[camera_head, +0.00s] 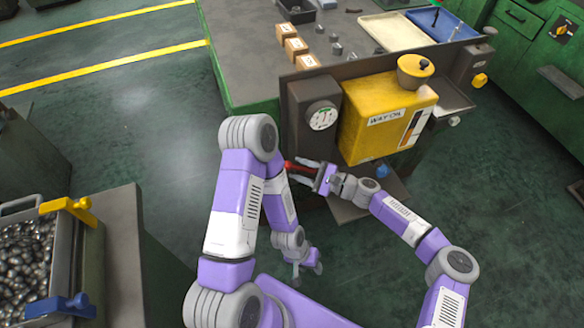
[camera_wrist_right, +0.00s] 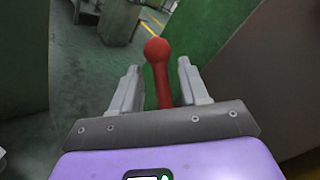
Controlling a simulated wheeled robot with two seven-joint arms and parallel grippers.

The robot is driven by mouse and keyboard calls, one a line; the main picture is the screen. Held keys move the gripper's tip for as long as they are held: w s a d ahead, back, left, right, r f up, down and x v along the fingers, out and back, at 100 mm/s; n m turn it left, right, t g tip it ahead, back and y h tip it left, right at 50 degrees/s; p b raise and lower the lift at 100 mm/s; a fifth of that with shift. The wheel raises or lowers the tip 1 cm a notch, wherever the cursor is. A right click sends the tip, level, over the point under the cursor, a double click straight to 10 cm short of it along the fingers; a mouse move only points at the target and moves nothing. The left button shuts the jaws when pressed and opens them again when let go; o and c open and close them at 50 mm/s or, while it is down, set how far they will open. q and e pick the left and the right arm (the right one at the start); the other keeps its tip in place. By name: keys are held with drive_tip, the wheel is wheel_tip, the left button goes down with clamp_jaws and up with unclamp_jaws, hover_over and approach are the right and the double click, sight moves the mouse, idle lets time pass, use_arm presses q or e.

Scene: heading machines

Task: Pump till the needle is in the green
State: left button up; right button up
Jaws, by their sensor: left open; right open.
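The red pump handle (camera_wrist_right: 158,80) has a round knob. In the right wrist view it stands between the two apart fingers of my right gripper (camera_wrist_right: 158,88). In the head view the right gripper (camera_head: 303,171) is open around the red handle (camera_head: 289,166), left of and below the oil unit. I cannot tell whether the fingers touch the handle. The round gauge (camera_head: 323,116) has a white dial with a little green on it; the needle's exact reading is too small to tell. My left gripper (camera_head: 308,270) is open and empty, low over the floor.
The yellow oil tank (camera_head: 375,130), labelled WAY OIL, is right of the gauge. A bin of metal parts (camera_head: 25,255) stands at the lower left. Open green floor (camera_head: 130,130) lies left.

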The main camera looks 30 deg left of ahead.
drive_tip(key=shift+s+a, duration=0.15)
drive_tip(key=shift+a, duration=1.3)
clamp_jaws()
